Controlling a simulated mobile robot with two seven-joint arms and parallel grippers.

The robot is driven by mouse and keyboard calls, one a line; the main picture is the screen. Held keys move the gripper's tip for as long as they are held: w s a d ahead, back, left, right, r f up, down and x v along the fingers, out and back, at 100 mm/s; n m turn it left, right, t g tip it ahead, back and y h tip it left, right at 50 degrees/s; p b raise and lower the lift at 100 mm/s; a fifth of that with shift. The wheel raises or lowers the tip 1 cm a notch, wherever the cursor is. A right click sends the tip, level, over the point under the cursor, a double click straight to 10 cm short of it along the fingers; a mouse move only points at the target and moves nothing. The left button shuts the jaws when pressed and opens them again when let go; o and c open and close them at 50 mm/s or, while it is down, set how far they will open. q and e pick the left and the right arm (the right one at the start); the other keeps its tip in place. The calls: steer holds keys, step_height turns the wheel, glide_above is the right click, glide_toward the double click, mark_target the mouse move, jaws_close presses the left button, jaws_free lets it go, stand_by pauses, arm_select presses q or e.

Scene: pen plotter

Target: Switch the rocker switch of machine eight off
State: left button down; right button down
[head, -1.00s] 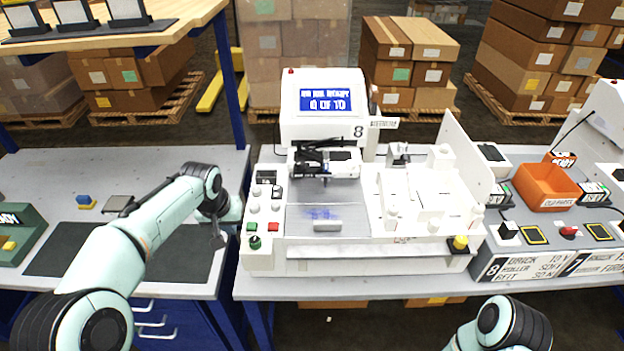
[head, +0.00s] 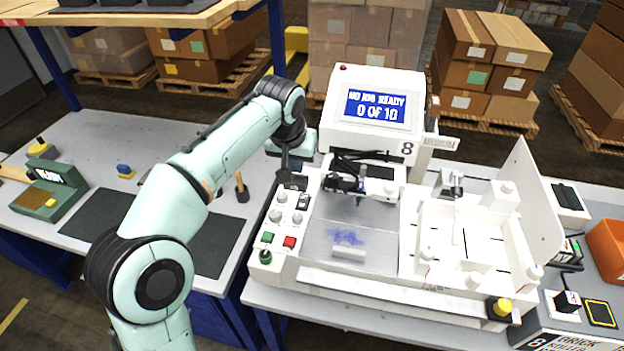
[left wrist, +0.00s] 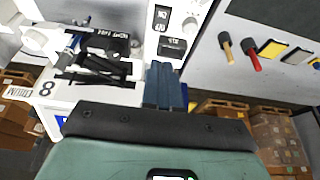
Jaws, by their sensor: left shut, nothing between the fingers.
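Machine eight (head: 318,262) is a white plotter marked 8, with a blue screen (head: 376,106) reading "NO JOB READY" and "0 OF 10". Its rocker switch (head: 303,202) is a small black piece with white marks on the left control panel; it also shows in the left wrist view (left wrist: 162,18). I cannot tell which side is pressed. My left gripper (head: 284,170) is shut and empty over the panel's back end, at the black display block and behind the rocker. In the left wrist view its fingers (left wrist: 165,85) point toward that block, apart from the rocker. My right gripper is out of view.
White knobs (head: 275,215), a green button (head: 267,237) and a red button (head: 289,242) share the panel. The pen carriage (head: 375,190) stands to the right.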

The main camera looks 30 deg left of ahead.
mark_target(303, 197)
arm_select(q)
steer(key=shift+s, duration=0.2)
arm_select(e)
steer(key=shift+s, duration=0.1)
